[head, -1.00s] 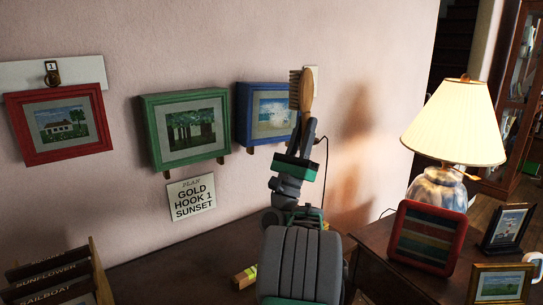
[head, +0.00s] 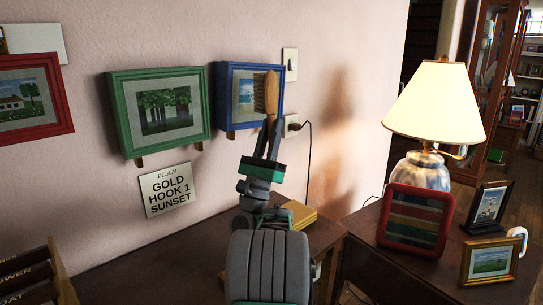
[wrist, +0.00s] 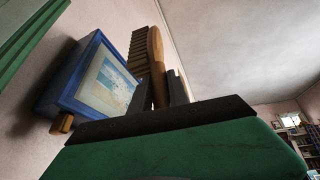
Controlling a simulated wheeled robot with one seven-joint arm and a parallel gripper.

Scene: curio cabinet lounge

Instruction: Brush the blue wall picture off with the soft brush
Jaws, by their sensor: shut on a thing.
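The blue wall picture (head: 222,98) hangs on the pink wall, right of the green-framed picture. It also shows in the wrist view (wrist: 73,83). My gripper (head: 271,125) is shut on the handle of the soft brush (head: 271,92), which stands upright with its bristles facing left. In the head view the brush overlaps the right part of the blue picture. In the wrist view the brush (wrist: 156,60) shows just right of the picture; I cannot tell whether the bristles touch it.
A green-framed picture (head: 115,110) and a red-framed picture (head: 68,105) hang to the left. A plan card (head: 165,190) is below. A lit lamp (head: 437,105) and a red striped frame (head: 443,225) stand on the right table. Yellow items (head: 300,213) lie below my gripper.

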